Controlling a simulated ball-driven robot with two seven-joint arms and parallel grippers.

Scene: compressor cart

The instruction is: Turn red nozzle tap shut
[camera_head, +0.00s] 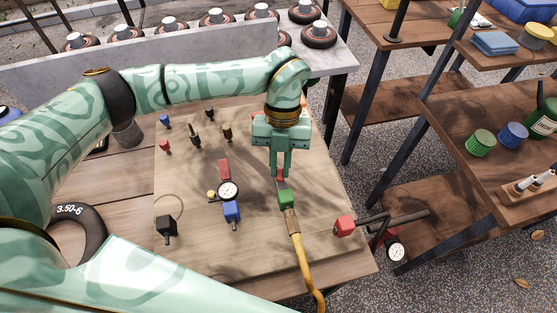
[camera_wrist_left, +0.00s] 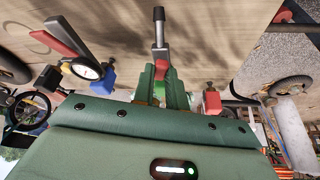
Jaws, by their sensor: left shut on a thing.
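My left gripper (camera_head: 280,172) points down over the wooden board, with its fingers closed around a small red tap part (camera_head: 282,178). The red part also shows between the green fingers in the left wrist view (camera_wrist_left: 163,66), mostly hidden by them. Just in front of it is a green block (camera_head: 286,198) with a brass fitting (camera_head: 291,222) and a yellow hose (camera_head: 308,270). I cannot tell how far the red part is turned. My right gripper is not in view.
Left of the gripper is a gauge (camera_head: 228,190) with a red lever (camera_head: 224,168) and a blue block (camera_head: 232,212). A red cube (camera_head: 345,226) with a black handle and gauge overhangs the right edge. Small fittings stand further back.

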